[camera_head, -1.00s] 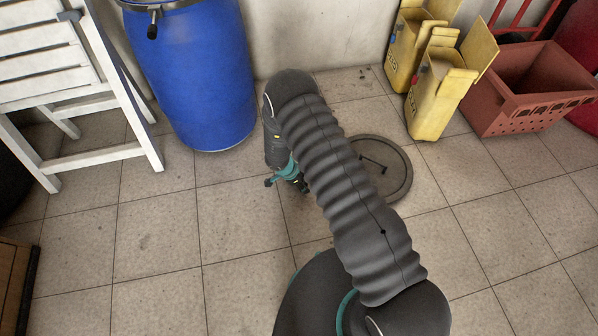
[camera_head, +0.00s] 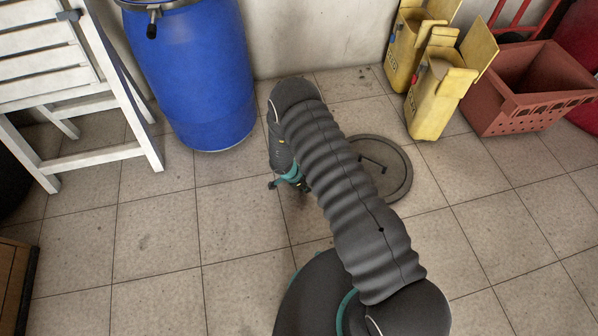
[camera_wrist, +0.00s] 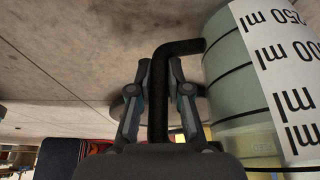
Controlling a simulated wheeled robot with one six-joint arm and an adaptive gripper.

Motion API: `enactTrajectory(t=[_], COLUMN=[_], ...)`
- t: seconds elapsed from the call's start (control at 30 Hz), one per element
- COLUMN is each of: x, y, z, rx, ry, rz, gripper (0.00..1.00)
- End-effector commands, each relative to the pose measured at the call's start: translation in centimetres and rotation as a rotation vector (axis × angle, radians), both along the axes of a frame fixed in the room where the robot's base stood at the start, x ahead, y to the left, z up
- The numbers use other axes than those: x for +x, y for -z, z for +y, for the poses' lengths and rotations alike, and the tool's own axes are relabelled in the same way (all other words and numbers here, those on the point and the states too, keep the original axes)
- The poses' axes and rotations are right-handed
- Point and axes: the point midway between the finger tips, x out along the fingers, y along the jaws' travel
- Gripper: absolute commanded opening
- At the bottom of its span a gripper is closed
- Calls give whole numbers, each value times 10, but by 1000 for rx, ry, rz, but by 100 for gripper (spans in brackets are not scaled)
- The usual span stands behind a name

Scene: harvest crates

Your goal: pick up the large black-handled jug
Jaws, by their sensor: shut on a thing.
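The large jug (camera_wrist: 225,72) fills the right side of the wrist view. It is pale and translucent, with dark ring lines and a white scale strip marked in ml. The strip's writing appears upside down. Its black handle (camera_wrist: 180,47) runs between the two fingers of my gripper (camera_wrist: 160,80), which is shut on it. In the head view my gripper (camera_head: 291,183) shows only partly at the end of my arm, above the tiled floor. The jug cannot be made out there; my arm blocks part of that area.
A blue barrel (camera_head: 195,75) and a white slatted wooden chair (camera_head: 125,155) stand at the left. A round floor disc (camera_head: 398,180) lies right of my arm. Yellow containers (camera_head: 432,105) and a reddish crate (camera_head: 530,112) stand at the back right.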

Motion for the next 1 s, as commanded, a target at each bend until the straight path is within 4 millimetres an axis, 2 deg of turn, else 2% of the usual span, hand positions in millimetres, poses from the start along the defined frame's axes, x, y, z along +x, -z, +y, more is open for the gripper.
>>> enactTrajectory(t=[0.27, 0.63, 0.87, 1.0], x=[0, 1, -2, -5], y=[-3, -41, -59, -74], z=[0, 0, -30, -54], rx=[1, 0, 0, 0], ry=[-3, 0, 1, 2], rz=[1, -1, 1, -1], gripper=[0, 0, 0, 0])
